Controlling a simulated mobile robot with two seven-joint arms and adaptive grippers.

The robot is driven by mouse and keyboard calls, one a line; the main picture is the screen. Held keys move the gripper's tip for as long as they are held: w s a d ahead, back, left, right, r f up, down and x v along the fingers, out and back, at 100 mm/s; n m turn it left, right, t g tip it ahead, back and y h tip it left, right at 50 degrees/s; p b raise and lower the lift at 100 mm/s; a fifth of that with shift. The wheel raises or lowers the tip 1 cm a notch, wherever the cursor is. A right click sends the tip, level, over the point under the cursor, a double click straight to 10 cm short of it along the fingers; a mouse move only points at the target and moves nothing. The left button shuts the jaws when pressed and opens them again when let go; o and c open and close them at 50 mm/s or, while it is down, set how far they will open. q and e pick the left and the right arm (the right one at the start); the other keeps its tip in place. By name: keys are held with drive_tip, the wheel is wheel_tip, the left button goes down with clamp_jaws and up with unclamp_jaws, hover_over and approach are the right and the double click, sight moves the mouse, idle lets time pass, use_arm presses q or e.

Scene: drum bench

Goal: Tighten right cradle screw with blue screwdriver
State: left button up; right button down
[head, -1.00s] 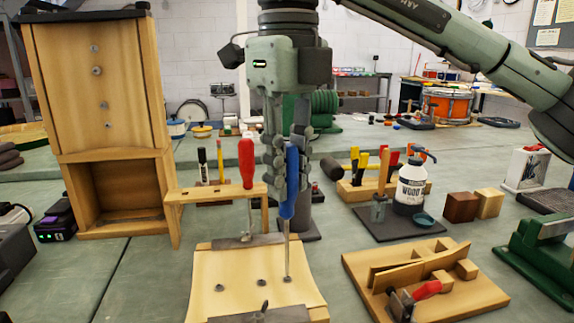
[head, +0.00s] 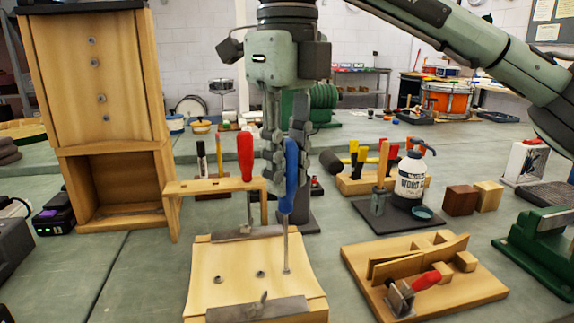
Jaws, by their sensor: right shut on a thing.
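My right gripper (head: 287,158) hangs in the middle of the head view. It is shut on the blue screwdriver (head: 291,178) by its handle. The screwdriver stands nearly upright, and its thin shaft runs down to the right screw (head: 287,271) on the wooden cradle (head: 240,292). The tip appears to meet that screw, but the tip covers most of the screw head. Two other dark screws, the middle one (head: 260,274) and the left one (head: 219,280), show bare in the same curved board. My left gripper is out of view.
A wooden rack (head: 200,187) holding a red screwdriver (head: 246,157) stands just behind the cradle. A wooden board with a red-handled tool (head: 426,280) lies to the right. A glue bottle (head: 410,184) stands behind it. A tall wooden cabinet (head: 97,70) stands left.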

drive_tip(key=m, duration=0.3)
drive_tip(key=shift+f+b, duration=0.25)
drive_tip(key=shift+b, duration=0.15)
drive_tip(key=shift+r+m, duration=0.1)
drive_tip(key=shift+m, duration=0.7)
drive_tip(key=shift+m+b, duration=0.5)
drive_tip(key=shift+m, duration=0.5)
drive_tip(key=m, duration=0.3)
drive_tip(key=shift+b, duration=0.3)
